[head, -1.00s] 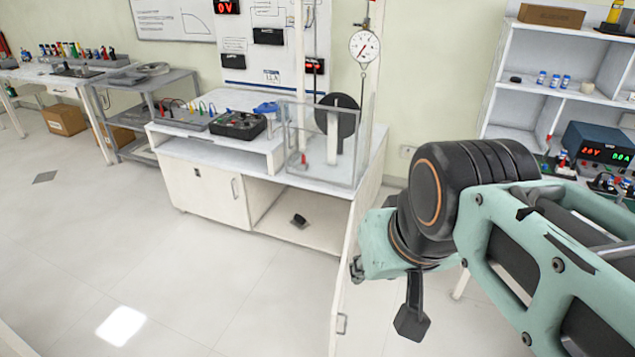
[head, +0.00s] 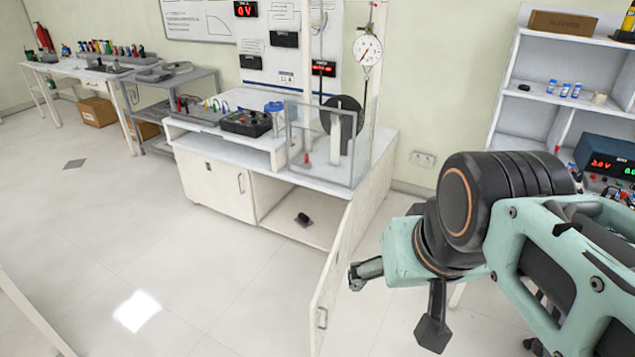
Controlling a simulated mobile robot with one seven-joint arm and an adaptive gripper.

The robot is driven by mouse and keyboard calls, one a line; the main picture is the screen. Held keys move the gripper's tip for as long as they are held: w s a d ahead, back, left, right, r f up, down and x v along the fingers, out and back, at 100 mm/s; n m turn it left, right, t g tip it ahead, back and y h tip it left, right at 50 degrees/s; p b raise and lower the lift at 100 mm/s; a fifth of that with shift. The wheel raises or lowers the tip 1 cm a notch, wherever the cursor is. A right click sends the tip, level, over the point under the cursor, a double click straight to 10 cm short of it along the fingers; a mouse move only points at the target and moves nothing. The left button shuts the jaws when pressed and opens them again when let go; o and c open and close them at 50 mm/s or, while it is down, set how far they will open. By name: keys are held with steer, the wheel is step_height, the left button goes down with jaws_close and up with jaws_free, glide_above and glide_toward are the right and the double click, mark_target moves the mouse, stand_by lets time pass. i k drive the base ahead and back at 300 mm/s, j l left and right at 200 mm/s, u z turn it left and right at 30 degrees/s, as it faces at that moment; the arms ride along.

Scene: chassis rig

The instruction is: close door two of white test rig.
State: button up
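The white test rig (head: 230,148) stands at the middle back, a bench with a clear box, a dial gauge and instruments on top. Its left door (head: 215,187) is shut. Its right door (head: 335,265) stands open, swung out toward me, with its handle (head: 322,318) near the free edge at the lower end. The right compartment (head: 285,208) is open and a small dark object (head: 302,219) lies inside. My gripper (head: 354,277) is to the right of the open door, by its outer face. Whether it touches the door is unclear.
A white shelf unit (head: 510,115) with a power supply (head: 606,160) stands at the right behind my arm. A grey cart (head: 178,85) and a long table (head: 85,70) stand at the left. The floor (head: 170,270) in front of the rig is clear.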

mark_target(323, 304)
steer(key=i+l+u, duration=0.45)
steer(key=i+l, duration=0.65)
steer(key=j+z, duration=0.15)
steer(key=j, duration=0.15)
steer(key=l+u, duration=0.15)
steer(key=l, duration=0.15)
